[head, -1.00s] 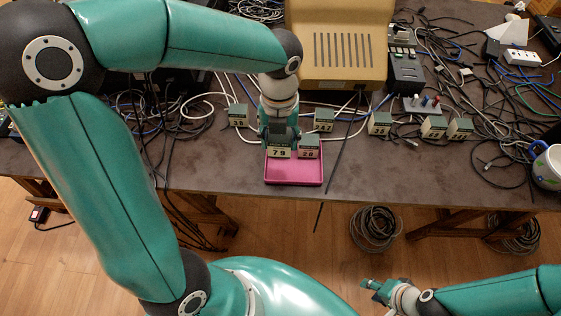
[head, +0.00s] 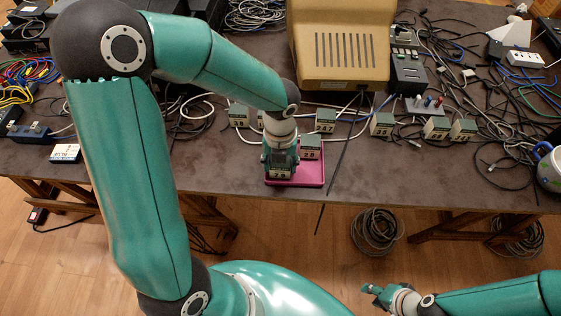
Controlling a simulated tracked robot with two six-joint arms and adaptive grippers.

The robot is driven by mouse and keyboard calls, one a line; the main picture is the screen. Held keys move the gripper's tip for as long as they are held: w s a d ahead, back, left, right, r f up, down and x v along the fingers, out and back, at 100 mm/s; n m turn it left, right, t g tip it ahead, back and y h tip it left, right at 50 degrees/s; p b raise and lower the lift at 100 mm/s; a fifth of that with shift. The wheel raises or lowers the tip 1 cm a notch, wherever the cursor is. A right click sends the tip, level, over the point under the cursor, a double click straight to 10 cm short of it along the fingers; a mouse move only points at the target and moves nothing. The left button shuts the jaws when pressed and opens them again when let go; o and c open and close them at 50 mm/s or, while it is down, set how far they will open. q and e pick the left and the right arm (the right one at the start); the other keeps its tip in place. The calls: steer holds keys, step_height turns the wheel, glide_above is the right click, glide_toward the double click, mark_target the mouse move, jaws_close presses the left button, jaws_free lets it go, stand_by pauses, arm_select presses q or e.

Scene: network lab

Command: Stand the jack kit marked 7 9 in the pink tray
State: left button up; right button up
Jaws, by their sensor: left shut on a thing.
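The jack kit marked 7 9 (head: 280,172) is a small dark block with a pale label, whose digits are hard to read now. My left gripper (head: 279,158) is shut on it from above, over the front left of the pink tray (head: 313,178). I cannot tell whether the kit touches the tray floor. Another kit (head: 310,153), seemingly marked 2 8, stands in the tray to its right, towards the back. My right gripper (head: 376,292) is off the table at the lower right, low and far from the tray; its jaw state is unclear.
Behind the tray stand several other numbered kits, including one at left (head: 238,117) and one in the middle (head: 325,121). A beige case (head: 340,50) stands at the back. Loose cables cover the right side. A mug (head: 548,168) stands at the right edge.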

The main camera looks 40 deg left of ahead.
arm_select(q)
steer(key=shift+f, duration=0.15)
steer(key=o, duration=1.2)
step_height(320, 180, up, 12)
steer(key=shift+r+p, duration=0.15)
steer(key=shift+p, duration=0.7)
